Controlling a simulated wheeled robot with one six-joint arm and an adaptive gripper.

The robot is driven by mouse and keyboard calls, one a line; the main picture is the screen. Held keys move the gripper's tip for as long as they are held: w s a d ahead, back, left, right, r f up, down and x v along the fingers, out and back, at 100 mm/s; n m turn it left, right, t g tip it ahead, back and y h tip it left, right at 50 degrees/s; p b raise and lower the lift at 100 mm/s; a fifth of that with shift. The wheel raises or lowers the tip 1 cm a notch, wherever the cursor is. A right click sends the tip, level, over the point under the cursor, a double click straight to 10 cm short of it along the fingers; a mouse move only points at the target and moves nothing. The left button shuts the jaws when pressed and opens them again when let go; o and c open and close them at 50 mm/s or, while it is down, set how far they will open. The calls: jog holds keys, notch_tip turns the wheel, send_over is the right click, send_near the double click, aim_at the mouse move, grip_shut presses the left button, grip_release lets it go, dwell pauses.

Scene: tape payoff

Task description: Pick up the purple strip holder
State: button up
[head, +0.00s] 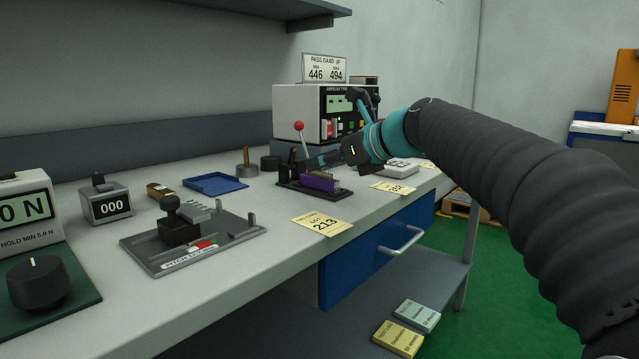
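The purple strip holder (319,182) is a small purple block near the front of the bench, at a dark fixture (292,186) with black upright parts.
A tester with a red-knobbed lever (299,126) stands behind my gripper. A blue tray (215,184), a grey pitch-set fixture (190,243) and a counter (106,204) lie to the left. A yellow card (322,224) lies at the bench's front edge.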

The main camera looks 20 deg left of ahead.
jog(key=shift+w+a+f, duration=0.2)
jog(key=shift+a+f, duration=0.05)
jog(key=shift+a, duration=0.35)
jog(key=shift+c, duration=0.2)
grip_shut()
jog(key=shift+r, duration=0.1)
